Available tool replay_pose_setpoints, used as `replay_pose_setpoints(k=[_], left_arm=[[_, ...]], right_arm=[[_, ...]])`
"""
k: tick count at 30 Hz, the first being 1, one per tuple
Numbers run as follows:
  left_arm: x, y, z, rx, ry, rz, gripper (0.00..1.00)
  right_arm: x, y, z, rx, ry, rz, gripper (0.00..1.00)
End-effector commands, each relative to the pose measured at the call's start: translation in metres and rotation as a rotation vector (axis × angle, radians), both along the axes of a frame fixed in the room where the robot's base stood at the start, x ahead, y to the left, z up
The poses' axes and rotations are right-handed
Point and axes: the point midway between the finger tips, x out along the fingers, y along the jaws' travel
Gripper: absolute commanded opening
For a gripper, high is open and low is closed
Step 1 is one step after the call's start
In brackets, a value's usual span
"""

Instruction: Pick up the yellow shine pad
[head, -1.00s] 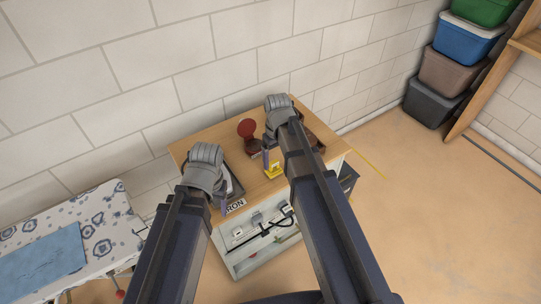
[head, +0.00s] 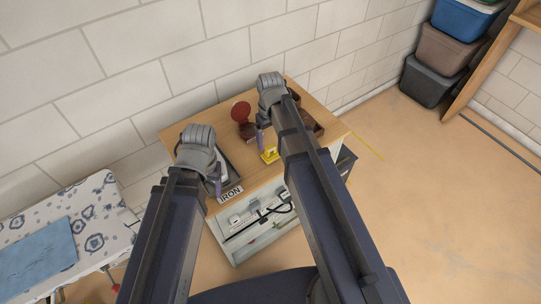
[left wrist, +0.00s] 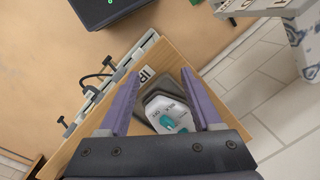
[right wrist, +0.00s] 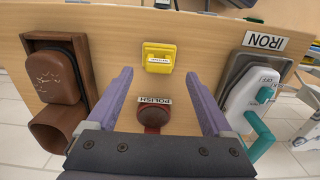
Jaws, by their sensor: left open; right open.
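The yellow shine pad (right wrist: 159,57) lies on the wooden cabinet top near its edge, seen in the right wrist view just beyond my right fingertips. In the head view the yellow pad (head: 270,155) shows beside my right gripper (head: 262,135), partly hidden by the arm. My right gripper (right wrist: 159,85) is open and empty, its purple fingers pointing toward the pad but apart from it. My left gripper (head: 212,180) is open over the iron's side of the top. In the left wrist view its fingers (left wrist: 160,80) spread above the grey and white iron (left wrist: 168,112).
A dark red round-topped polish item (right wrist: 151,117) with a POLISH label sits between my right fingers. An IRON label (head: 230,194) lies at the front edge. An ironing board (head: 95,220) stands at left.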

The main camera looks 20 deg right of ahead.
Motion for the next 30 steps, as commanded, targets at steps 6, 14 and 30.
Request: replay_pose_setpoints(k=[6,14,30], left_arm=[[0.0,0.0,-0.015,0.0,0.0,0.0,0.66],[0.0,0.0,-0.047,0.0,0.0,0.0,0.66],[0.0,0.0,-0.051,0.0,0.0,0.0,0.66]], right_arm=[[0.001,-0.001,-0.015,0.0,0.0,0.0,0.85],[0.002,-0.002,-0.047,0.0,0.0,0.0,0.85],[0.002,-0.002,-0.051,0.0,0.0,0.0,0.65]])
